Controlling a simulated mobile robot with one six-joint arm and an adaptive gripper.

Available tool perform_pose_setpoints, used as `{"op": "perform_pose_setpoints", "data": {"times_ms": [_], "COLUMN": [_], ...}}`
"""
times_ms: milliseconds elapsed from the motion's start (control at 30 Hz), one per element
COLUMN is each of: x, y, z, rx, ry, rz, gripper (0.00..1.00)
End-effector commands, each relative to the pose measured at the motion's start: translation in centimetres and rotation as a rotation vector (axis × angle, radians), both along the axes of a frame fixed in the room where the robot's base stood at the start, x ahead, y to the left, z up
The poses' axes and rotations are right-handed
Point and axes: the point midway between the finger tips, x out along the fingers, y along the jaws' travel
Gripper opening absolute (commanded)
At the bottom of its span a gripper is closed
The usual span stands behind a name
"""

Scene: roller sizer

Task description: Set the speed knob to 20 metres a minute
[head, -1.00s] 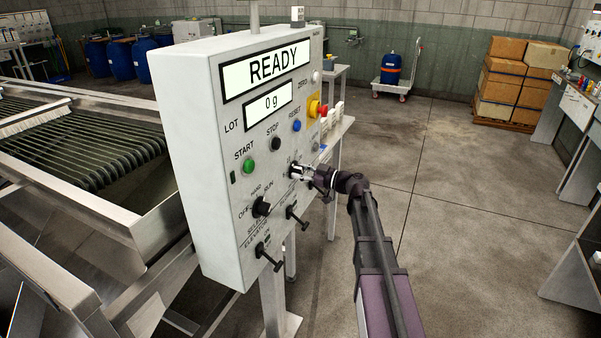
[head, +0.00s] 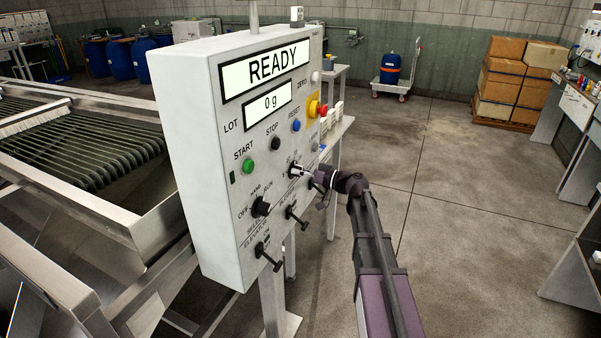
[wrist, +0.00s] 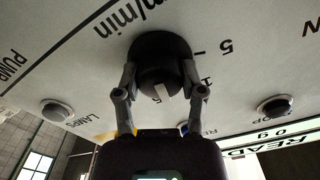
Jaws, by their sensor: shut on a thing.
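The speed knob (wrist: 161,62) is black and round with a white pointer mark on its front, on the control panel (head: 200,150). In the wrist view, which shows the panel upside down, "m/min" and scale figures including a 5 stand around it. My gripper (wrist: 159,78) has one finger on each side of the knob and is shut on it. In the head view my gripper (head: 303,172) reaches the panel from the right and partly hides the knob and its scale. I cannot tell which figure the pointer meets. The display (head: 265,70) reads READY.
Start, stop and reset buttons sit above the knob, with a red emergency stop (head: 319,109) on yellow at the panel's edge. A selector (head: 261,207) and two black levers (head: 297,215) lie below and left.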

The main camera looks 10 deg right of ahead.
Motion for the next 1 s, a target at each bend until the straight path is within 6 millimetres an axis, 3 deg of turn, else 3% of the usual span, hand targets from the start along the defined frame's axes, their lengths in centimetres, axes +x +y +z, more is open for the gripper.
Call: {"op": "perform_pose_setpoints", "data": {"times_ms": [1000], "x": [-0.11], "y": [0.24], "z": [-0.05], "rx": [0.552], "ry": [0.765], "rz": [0.006], "gripper": [0.05]}}
